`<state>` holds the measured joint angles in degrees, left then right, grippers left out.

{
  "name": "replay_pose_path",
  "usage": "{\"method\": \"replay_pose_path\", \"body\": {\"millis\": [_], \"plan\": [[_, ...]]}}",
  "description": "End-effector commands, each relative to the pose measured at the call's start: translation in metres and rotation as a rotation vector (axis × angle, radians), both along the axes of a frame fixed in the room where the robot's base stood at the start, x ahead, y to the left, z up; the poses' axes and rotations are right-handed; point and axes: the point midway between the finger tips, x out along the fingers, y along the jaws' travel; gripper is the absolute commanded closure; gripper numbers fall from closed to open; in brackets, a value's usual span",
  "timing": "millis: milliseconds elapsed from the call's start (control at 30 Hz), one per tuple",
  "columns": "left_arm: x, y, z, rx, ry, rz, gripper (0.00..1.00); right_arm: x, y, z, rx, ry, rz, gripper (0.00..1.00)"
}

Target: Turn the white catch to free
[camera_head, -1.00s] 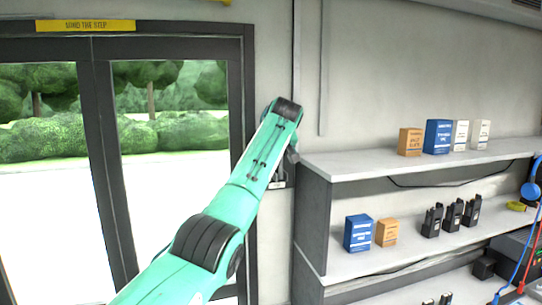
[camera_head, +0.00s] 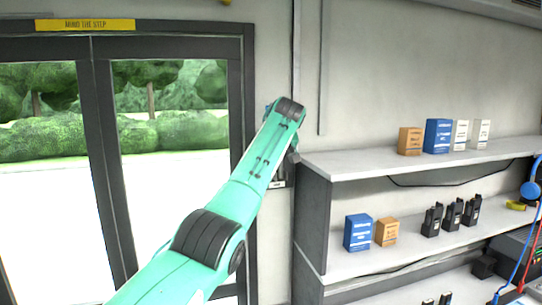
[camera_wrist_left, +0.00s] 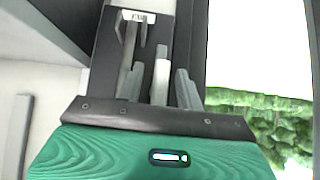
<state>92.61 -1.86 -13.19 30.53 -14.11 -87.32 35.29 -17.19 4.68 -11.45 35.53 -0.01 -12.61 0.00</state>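In the left wrist view my left gripper (camera_wrist_left: 158,78) reaches toward a dark upright panel (camera_wrist_left: 107,60) with its two grey fingers apart. A pale, whitish bar, which looks like the white catch (camera_wrist_left: 161,66), stands between the fingers. Narrow gaps seem to show on both sides of it, so I see no clear grip. A grey bracket piece and a small white label (camera_wrist_left: 138,16) are above it. In the head view my left arm hides the catch and the fingers; only a small labelled plate (camera_head: 278,184) shows beside the forearm. My right gripper is not in view.
Glazed double doors (camera_head: 104,170) with a yellow sign (camera_head: 85,25) stand at the left. To the right are shelves (camera_head: 335,165) with boxes (camera_head: 437,136) and black handsets (camera_head: 453,216). The shelf's end panel is close to my left wrist.

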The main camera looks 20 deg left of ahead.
Motion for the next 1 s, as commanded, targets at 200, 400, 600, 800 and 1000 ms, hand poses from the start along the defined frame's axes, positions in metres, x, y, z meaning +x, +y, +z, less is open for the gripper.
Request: {"method": "replay_pose_path", "body": {"millis": [200,400,600,800,1000], "plan": [[-0.006,-0.005,0.006,-0.001,-0.003,-0.001,0.64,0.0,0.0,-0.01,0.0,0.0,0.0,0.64],[-0.028,-0.021,0.03,0.0,-0.006,-0.002,0.64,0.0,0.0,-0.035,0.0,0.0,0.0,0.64],[-0.055,-0.04,0.065,0.0,-0.005,-0.001,0.64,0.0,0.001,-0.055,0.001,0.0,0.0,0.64],[-0.073,-0.052,0.088,0.0,-0.001,-0.001,0.64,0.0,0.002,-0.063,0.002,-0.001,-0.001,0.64],[-0.079,-0.056,0.097,0.0,0.0,0.0,0.64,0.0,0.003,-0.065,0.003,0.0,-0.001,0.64]]}}
